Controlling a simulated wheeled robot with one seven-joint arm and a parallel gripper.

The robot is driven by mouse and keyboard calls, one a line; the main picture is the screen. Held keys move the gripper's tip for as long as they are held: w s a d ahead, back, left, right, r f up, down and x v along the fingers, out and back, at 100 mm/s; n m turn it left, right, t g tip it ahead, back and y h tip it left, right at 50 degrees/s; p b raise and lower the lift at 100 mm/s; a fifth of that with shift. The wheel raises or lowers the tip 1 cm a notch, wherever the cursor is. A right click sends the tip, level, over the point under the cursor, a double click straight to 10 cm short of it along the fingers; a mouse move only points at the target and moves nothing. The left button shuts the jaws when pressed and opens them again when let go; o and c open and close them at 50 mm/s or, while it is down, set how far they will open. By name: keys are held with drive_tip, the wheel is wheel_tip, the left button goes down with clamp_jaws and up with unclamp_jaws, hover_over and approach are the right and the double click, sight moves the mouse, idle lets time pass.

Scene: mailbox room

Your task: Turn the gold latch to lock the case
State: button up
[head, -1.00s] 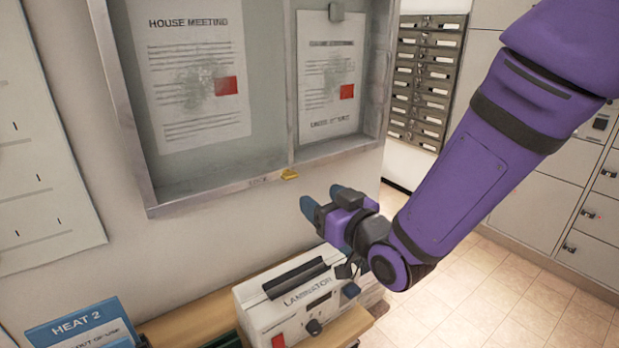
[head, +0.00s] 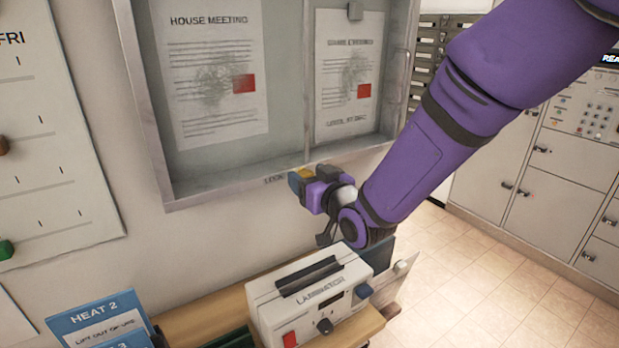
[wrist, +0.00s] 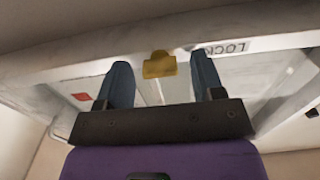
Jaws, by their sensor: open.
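The gold latch (wrist: 160,65) sits on the bottom frame of the notice case, beside a "LOCK" label (wrist: 230,48). In the head view the case (head: 240,182) is a grey-framed wall cabinet, and a bit of the gold latch (head: 305,173) shows by my fingertips. My gripper (head: 303,184) is at the bottom frame. In the wrist view my gripper (wrist: 163,82) is open, one blue finger on each side of the latch, with a gap on both sides. I cannot tell how deep the fingers reach around the latch.
Below stands a white laminator (head: 318,292) on a wooden shelf (head: 205,305), with blue "HEAT 2" signs (head: 98,318) at its left. A white board (head: 60,170) hangs to the left. Grey lockers (head: 545,190) are at the right. The wall under the case is clear.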

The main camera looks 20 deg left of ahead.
drive_tip(key=shift+c, duration=0.4)
drive_tip(key=c, duration=0.9)
drive_tip(key=shift+o, duration=0.2)
drive_tip(key=shift+m, duration=9)
